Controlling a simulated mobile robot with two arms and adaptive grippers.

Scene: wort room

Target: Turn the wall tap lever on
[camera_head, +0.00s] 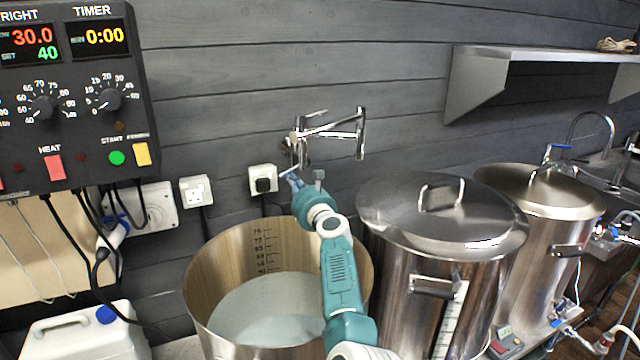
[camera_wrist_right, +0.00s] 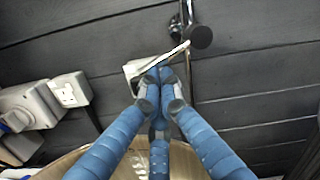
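The chrome wall tap (camera_head: 330,133) is a jointed swing-arm tap on the dark plank wall, above the open steel pot. In the right wrist view, a thin pale metal bar, perhaps its lever (camera_wrist_right: 172,54), slants down-left from beside a dark round knob (camera_wrist_right: 200,37). My right gripper (camera_head: 291,180) is just below the tap's wall end. In the right wrist view its blue fingers (camera_wrist_right: 160,76) meet at the tips, with no object visible between them. The tips lie at the bar's lower end; I cannot tell whether they touch it. My left gripper is not in view.
The open pot (camera_head: 196,285) stands beneath my right arm, holding pale liquid. Two lidded steel pots (camera_head: 440,230) (camera_head: 545,190) stand to the right. A black socket plug (camera_head: 263,184) is close to the gripper. A control box (camera_head: 75,95) hangs at left; a shelf (camera_head: 540,54) is upper right.

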